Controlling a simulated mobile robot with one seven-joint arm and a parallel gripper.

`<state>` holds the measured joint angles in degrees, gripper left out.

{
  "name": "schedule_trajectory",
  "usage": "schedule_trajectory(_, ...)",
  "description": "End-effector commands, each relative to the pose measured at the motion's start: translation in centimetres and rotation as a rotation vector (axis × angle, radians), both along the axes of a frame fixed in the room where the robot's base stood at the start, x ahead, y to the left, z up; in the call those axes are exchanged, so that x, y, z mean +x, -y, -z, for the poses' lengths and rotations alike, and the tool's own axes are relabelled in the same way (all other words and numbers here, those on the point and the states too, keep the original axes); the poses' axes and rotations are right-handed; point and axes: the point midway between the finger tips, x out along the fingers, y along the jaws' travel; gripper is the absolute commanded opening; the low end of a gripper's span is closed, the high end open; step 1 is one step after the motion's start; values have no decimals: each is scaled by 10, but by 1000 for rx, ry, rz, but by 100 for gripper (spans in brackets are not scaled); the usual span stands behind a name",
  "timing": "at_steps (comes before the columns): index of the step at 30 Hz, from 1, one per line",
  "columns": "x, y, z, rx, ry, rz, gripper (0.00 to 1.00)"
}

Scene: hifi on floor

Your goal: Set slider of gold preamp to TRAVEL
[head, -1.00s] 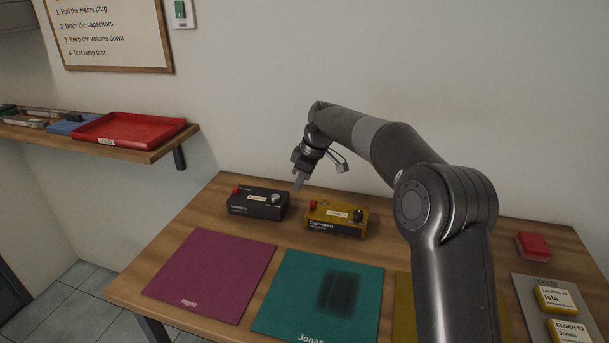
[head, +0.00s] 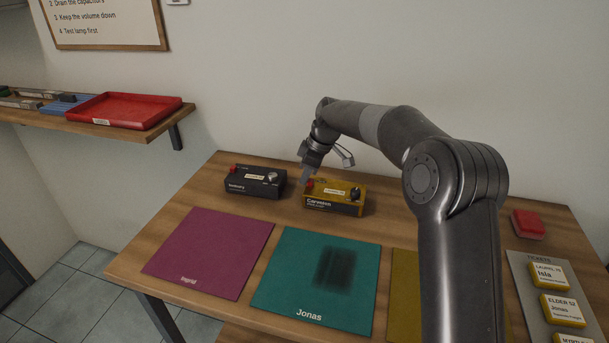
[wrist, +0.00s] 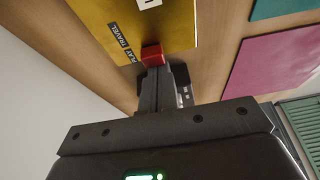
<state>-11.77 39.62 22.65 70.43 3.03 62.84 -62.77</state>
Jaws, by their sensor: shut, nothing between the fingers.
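The gold preamp (head: 334,199) stands on the workbench, with a dark knob at its right and a red part at its left end. In the wrist view the gold preamp (wrist: 178,18) fills the top, with PLAY and TRAVEL lettering beside a red slider cap (wrist: 153,55). My gripper (head: 306,181) is shut and empty, pointing down at the left end of the preamp. In the wrist view the fingertips (wrist: 162,68) are right at the red cap. I cannot tell whether they touch it. The fingers hide part of the cap's surroundings.
A dark preamp (head: 254,182) stands close to the left. Magenta (head: 208,254) and teal (head: 290,295) mats lie in front, with a yellow mat partly behind my arm. A red block (head: 528,224) and a ticket board (head: 522,268) are at the right. A shelf holds a red tray (head: 130,108).

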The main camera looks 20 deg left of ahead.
Motion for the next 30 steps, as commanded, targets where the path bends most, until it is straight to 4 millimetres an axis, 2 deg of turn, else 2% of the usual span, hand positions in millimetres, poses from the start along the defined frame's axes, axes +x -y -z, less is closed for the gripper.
schedule_trajectory(7, 0, 28, 0, -1, -1, 3, 0)
schedule_trajectory(15, 0, 29, 1, -2, 0, 1, 0)
schedule_trajectory(20, 0, 24, 1, -1, -1, 1, 0)
schedule_trajectory(26, -1, -10, 1, 1, 1, -5, 0)
schedule_trajectory(27, 0, -15, -2, 1, 3, -2, 0)
schedule_trajectory(30, 1, -2, -30, 1, 4, 3, 0)
